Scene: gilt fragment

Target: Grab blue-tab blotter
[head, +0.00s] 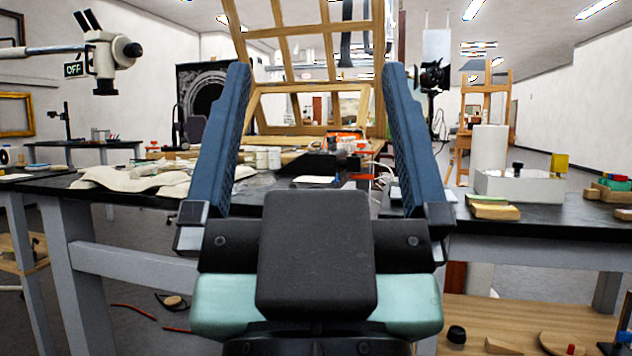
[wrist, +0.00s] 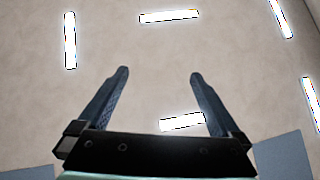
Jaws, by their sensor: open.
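My gripper (head: 316,78) is open and empty, standing large in the middle of the head view with its two blue fingers pointing up and wide apart. It also shows in the wrist view (wrist: 159,73), with only ceiling and lights behind it. I cannot surely pick out the blue-tab blotter. A small stack with green, red and blue parts (head: 613,190) sits at the right end of the black worktable (head: 545,218), too small to identify. My gripper blocks part of the table's middle and is apart from everything there.
A white box (head: 520,187) and wooden blocks (head: 492,210) stand at the right. A wooden lattice frame (head: 305,40) rises behind. A low wooden shelf (head: 480,315) holds small pieces. A microscope (head: 104,55) overhangs the left.

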